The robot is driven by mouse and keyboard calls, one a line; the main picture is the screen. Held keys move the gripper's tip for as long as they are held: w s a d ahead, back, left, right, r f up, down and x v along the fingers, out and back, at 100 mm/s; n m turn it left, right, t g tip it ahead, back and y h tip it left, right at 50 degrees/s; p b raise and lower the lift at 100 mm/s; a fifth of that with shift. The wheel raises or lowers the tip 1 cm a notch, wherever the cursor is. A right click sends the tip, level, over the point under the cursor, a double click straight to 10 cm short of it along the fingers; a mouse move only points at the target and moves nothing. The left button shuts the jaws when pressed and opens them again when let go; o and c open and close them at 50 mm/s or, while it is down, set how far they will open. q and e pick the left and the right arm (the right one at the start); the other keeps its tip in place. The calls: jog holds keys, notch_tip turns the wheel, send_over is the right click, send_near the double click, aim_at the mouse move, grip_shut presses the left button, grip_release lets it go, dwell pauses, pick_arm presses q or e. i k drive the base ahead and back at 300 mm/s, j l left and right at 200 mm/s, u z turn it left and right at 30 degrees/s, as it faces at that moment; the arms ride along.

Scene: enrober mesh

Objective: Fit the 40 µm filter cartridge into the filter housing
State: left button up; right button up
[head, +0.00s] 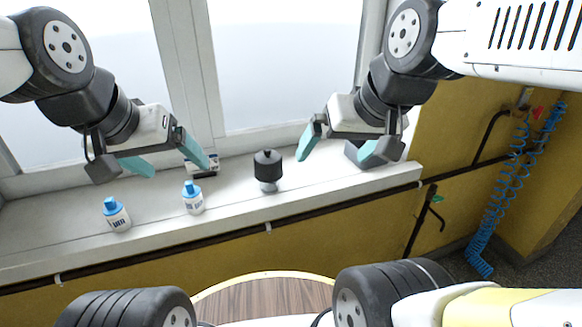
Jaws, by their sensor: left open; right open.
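Two small white cylinders with blue caps stand on the windowsill: a left one (117,215) and a right one (193,199). Their dark label print seems to end in "µm", but the numbers are too small to read, so I cannot tell which is the 40 µm cartridge. A black, knobbed body on a pale foot (268,168), perhaps the filter housing, stands to their right. My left gripper (180,170) is open and empty above and behind the white cylinders. My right gripper (333,160) is open and empty, above the sill to the right of the black body.
A small dark-and-white item (203,167) lies behind the right cylinder, partly hidden by my left finger. The windowsill (330,186) has free room along its front. A dark pipe (225,237) runs below it. Blue coiled hoses (512,170) hang at the right. A round wooden top (265,300) is in front.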

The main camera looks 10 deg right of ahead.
aim_at(272, 187)
jog(key=i+j+z, duration=0.15)
jog(key=k+l+u, duration=0.1)
jog(key=j+z, duration=0.55)
jog(key=j, duration=0.15)
jog(key=k+j+z, duration=0.1)
jog(key=z, duration=0.6)
jog(key=k+j+z, duration=0.25)
jog(key=j+z, duration=0.15)
jog(key=k+j+z, duration=0.4)
jog(key=k+j, duration=0.3)
jog(key=k+j+z, duration=0.1)
jog(key=k+j, duration=0.15)
jog(key=j, duration=0.25)
